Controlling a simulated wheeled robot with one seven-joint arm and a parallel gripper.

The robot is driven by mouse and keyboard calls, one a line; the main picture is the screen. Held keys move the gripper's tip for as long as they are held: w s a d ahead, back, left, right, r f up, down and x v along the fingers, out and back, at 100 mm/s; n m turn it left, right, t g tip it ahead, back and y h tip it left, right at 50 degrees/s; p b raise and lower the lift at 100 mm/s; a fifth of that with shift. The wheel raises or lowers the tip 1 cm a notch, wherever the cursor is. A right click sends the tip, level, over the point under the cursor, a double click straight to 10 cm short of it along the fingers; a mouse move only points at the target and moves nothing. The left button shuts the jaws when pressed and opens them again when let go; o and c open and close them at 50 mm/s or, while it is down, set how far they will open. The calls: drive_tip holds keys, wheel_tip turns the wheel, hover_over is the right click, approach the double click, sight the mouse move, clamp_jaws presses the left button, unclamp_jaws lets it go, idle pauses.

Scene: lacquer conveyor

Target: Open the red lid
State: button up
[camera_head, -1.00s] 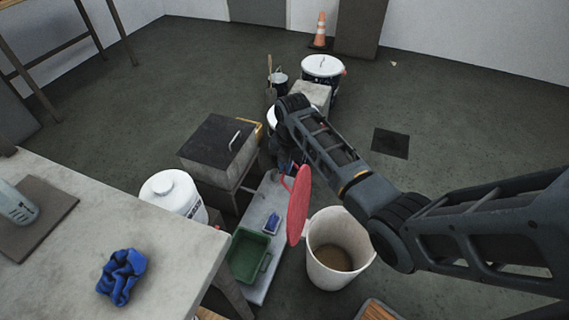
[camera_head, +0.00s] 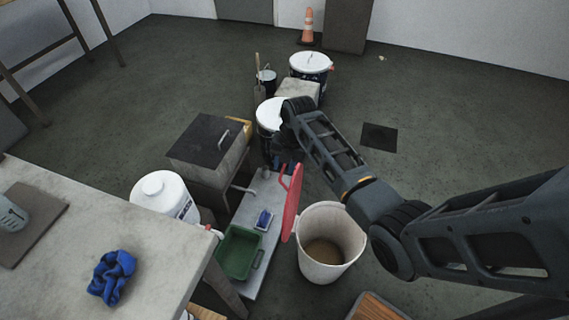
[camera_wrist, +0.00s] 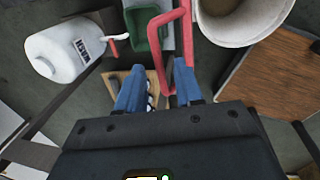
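The red lid (camera_head: 291,203) stands steeply on edge, seen almost edge-on, at the left rim of the open white bucket (camera_head: 330,243). Its red bar handle sticks out at the upper left. In the wrist view the bent red handle (camera_wrist: 158,48) reaches down into the gap between the two blue fingers of my gripper (camera_wrist: 158,88). The fingers are apart, with one red bar beside the right finger. I cannot tell whether either finger touches it. In the head view my gripper is largely hidden behind the lid and my arm. The bucket also shows in the wrist view (camera_wrist: 238,35).
A green tray (camera_head: 240,252) and a blue item (camera_head: 263,220) sit on a low grey bench left of the lid. A white jug (camera_head: 165,200) stands beside the table (camera_head: 60,215). A dark-lidded box (camera_head: 207,140) is behind. Open floor lies at right.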

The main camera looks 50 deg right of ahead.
drive_tip(key=shift+r, duration=0.15)
wheel_tip(320, 180, up, 7)
drive_tip(key=s, duration=0.1)
drive_tip(key=shift+d+r, duration=0.2)
drive_tip(key=shift+d, duration=0.1)
drive_tip(key=shift+s, duration=0.1)
drive_tip(key=shift+c, duration=0.4)
